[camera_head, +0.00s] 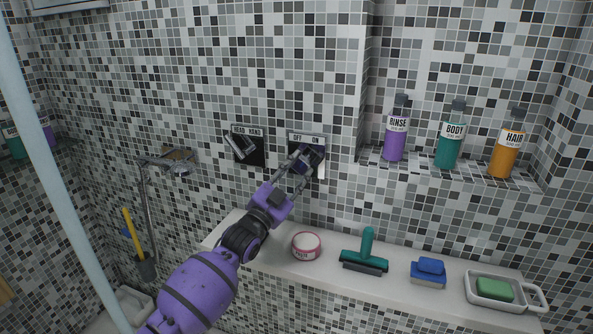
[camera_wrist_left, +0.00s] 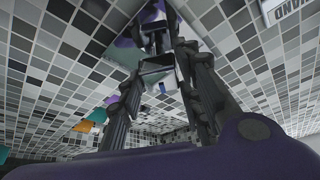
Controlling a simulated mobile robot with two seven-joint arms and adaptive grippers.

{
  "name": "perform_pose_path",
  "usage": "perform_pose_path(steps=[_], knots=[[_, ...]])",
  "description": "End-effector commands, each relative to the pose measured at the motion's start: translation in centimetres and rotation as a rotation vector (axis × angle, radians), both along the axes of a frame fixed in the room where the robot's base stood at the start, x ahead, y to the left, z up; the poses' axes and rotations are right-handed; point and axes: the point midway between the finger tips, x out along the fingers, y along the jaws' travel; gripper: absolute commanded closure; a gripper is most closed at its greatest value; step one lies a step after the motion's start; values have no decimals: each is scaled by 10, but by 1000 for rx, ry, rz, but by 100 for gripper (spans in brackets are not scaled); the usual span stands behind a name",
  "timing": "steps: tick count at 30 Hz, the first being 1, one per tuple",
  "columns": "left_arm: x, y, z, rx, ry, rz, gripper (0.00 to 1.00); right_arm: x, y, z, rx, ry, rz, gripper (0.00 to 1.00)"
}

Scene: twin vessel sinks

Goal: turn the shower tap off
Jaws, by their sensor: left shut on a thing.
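The shower tap's plate (camera_head: 321,139), marked OFF and ON, is on the tiled wall in the middle of the head view. My left gripper (camera_head: 307,158) is up against it, with its fingers closed around the tap's handle. The fingertips hide most of the handle, so its exact angle cannot be told. In the left wrist view my fingers (camera_wrist_left: 160,65) converge on a small part between their tips. A second plate marked HEAD and HAND, with a metal lever (camera_head: 240,145), is just left of the tap. My right gripper is in neither view.
Below the tap runs a white ledge (camera_head: 395,292) with a round tin (camera_head: 306,246), a green squeegee (camera_head: 365,252), blue sponges (camera_head: 429,272) and a soap dish (camera_head: 512,305). Several bottles stand on a tiled shelf at right. A hand shower (camera_head: 165,163) hangs at left.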

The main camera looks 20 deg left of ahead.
Motion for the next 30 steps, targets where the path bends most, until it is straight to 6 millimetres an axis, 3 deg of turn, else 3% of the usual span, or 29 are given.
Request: perform_pose_path(steps=[15, 30], knots=[[0, -4, 0, -422, 14, 0, 94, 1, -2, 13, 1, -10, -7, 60], [0, -5, -2, -581, 21, 0, 94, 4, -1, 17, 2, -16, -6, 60]])
